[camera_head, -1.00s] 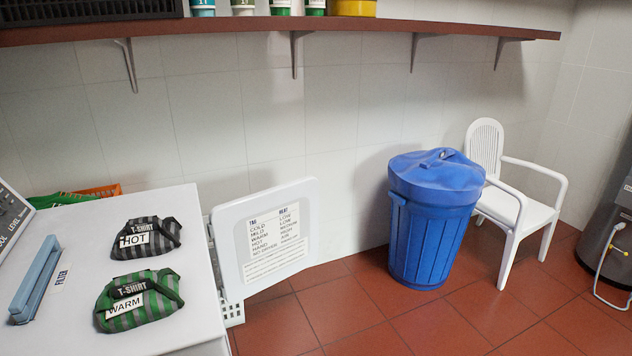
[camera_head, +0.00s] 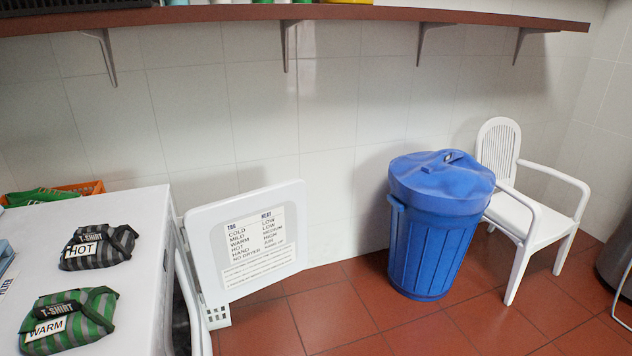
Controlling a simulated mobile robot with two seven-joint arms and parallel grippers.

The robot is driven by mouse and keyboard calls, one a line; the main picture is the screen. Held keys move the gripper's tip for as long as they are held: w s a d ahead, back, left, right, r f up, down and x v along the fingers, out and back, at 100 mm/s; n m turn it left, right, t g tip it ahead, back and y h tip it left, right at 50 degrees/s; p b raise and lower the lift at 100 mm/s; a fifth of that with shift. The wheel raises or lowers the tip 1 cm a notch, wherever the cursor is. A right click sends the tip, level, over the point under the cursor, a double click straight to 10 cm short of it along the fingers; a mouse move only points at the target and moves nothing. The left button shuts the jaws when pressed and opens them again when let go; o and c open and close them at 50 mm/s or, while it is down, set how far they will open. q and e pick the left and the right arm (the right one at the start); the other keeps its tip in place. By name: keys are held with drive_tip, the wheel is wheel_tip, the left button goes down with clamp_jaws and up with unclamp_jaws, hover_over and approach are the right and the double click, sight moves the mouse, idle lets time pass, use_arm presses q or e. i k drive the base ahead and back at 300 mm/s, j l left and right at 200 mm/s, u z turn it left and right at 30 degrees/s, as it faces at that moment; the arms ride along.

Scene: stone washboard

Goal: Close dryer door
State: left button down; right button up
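The dryer (camera_head: 150,250) is the white machine at the left, with its flat top in view. Its white door (camera_head: 206,226) stands open, swung out to the right of the machine, with a printed tag and heat chart (camera_head: 258,245) on its face. Part of the dark opening shows between the dryer's front edge and the door. Neither of my grippers is in the camera_head view.
Two folded T-shirts, one grey labelled HOT (camera_head: 98,246) and one green labelled WARM (camera_head: 68,318), lie on the dryer top. A blue bin (camera_head: 436,225) and a white chair (camera_head: 528,205) stand by the wall. Red tiled floor (camera_head: 380,320) is clear in front. A shelf (camera_head: 380,14) runs above.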

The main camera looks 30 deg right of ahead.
sight(242, 244)
drive_tip(key=i+l+z, duration=0.15)
drive_tip(key=l, duration=0.3)
drive_tip(key=l+z, duration=0.1)
drive_tip(key=l, duration=0.35)
drive_tip(key=i+l+z, duration=0.4)
drive_tip(key=i+l, duration=0.3)
drive_tip(key=i, duration=0.05)
